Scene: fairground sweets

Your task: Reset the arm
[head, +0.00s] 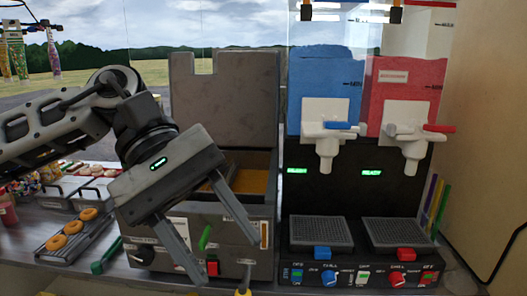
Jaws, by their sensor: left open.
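My left gripper (218,240) comes in from the left on its arm. It is open and empty, its two fingers spread and pointing down to the right. It hangs in front of the grey fryer (222,95), which holds a golden-brown surface in its open well. One finger overlaps the fryer's front panel, near a green lever and a red switch (212,267). I cannot tell whether the fingers touch the panel. My right gripper is not in view.
A slush machine with a blue tank (328,92) and a red tank (410,95) stands to the right. A tray of ring doughnuts (72,228) lies on the left of the counter. Green-handled tongs (104,257) lie beside the fryer. Colourful bags hang top left.

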